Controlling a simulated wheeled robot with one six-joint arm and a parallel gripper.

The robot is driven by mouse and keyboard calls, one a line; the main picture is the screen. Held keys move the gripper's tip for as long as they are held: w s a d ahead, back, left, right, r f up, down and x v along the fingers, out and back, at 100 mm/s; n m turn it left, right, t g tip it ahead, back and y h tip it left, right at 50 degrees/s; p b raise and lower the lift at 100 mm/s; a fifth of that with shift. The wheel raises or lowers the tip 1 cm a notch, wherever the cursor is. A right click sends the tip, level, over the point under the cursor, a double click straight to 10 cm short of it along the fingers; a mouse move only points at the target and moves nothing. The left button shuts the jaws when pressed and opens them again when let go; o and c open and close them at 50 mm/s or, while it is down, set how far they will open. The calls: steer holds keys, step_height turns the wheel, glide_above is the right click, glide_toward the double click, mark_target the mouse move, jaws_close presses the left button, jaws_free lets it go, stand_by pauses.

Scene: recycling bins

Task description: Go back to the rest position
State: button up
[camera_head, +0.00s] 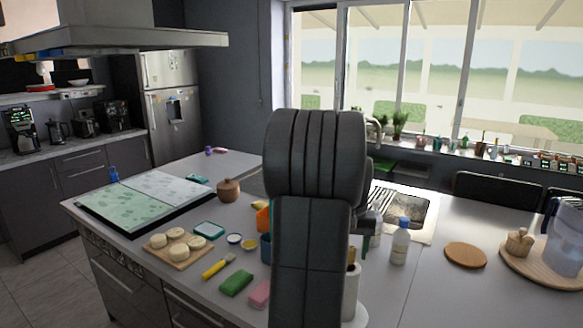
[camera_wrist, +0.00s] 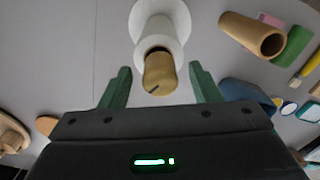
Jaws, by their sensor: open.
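My gripper (camera_wrist: 161,86) is open, with its two green fingers spread apart in the wrist view. A white paper roll (camera_wrist: 155,22) on a holder with a wooden knob (camera_wrist: 160,73) shows between and beyond the fingers. The knob appears clear of both fingers, but I cannot tell its depth from them. In the head view my dark arm stands upright in the middle and hides most of the gripper. The paper roll (camera_head: 351,290) shows partly beside the arm.
On the counter are a white bottle (camera_head: 400,242), a round cork mat (camera_head: 465,255), a green sponge (camera_head: 236,282), a yellow-handled tool (camera_head: 218,266) and a board (camera_head: 173,260) with round pieces. A cardboard tube (camera_wrist: 250,35) lies right in the wrist view. A range hood (camera_head: 120,38) hangs at upper left.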

step_height(320, 180, up, 13)
steer(key=b, duration=0.1)
step_height(320, 180, down, 13)
steer(key=shift+p, duration=0.55)
steer(key=r+p, duration=0.1)
steer(key=r, duration=0.1)
steer(key=r+p, duration=0.1)
steer(key=r, duration=0.1)
steer(key=r+p, duration=0.1)
steer(key=r, duration=0.1)
steer(key=shift+s+d+r+p, duration=0.1)
steer(key=shift+s+r+p, duration=0.15)
steer(key=shift+p, duration=0.1)
steer(key=s+d+f+b, duration=0.4)
steer(key=s+f, duration=0.2)
steer(key=f, duration=0.2)
steer(key=shift+s+f+n, duration=0.4)
